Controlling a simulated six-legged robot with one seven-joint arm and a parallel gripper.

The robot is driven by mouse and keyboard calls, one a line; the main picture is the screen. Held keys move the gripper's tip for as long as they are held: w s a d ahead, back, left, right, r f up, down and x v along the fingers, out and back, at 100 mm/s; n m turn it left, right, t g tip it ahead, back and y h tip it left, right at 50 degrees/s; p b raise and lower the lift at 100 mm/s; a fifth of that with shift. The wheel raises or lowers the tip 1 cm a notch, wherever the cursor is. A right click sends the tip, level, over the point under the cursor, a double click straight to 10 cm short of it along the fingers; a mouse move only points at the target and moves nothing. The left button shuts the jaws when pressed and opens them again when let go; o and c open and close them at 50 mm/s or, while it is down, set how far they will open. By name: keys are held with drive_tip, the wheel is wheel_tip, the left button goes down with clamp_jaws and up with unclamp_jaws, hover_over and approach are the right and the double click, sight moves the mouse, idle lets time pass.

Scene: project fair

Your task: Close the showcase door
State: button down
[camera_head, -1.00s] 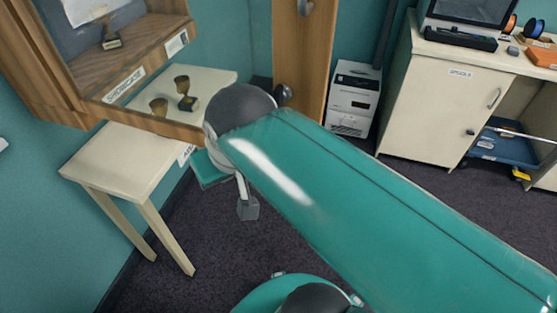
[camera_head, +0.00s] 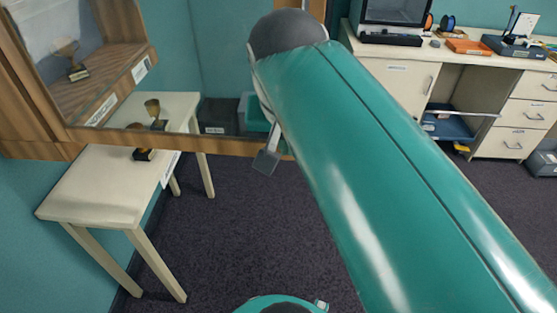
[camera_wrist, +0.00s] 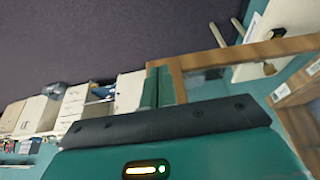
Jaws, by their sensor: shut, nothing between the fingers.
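The wooden showcase (camera_head: 30,110) hangs at the upper left, with a trophy (camera_head: 72,72) on its shelf. Its glazed door stands open; the bottom rail (camera_head: 215,145) runs rightward from the cabinet, and my arm hides much of the far upright. The door frame (camera_wrist: 235,58) and showcase edge (camera_wrist: 297,93) also show at the right of the wrist view. My gripper (camera_head: 265,162) is shut and empty. Its grey tip overlaps the right end of the bottom rail in the head view; I cannot tell whether they touch. The door knob is hidden.
A cream table (camera_head: 95,190) with small trophies (camera_head: 146,154) stands below the showcase and door. A desk (camera_head: 395,85) with a monitor and drawers is at the back right. Dark carpet (camera_head: 215,240) between them is clear.

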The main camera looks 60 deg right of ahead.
drive_tip(key=w+d+f, duration=0.2)
drive_tip(key=d+f, duration=0.5)
drive_tip(key=f, duration=0.2)
drive_tip(key=shift+w+d+f, duration=0.2)
drive_tip(key=shift+d, duration=0.2)
drive_tip(key=shift+d, duration=0.15)
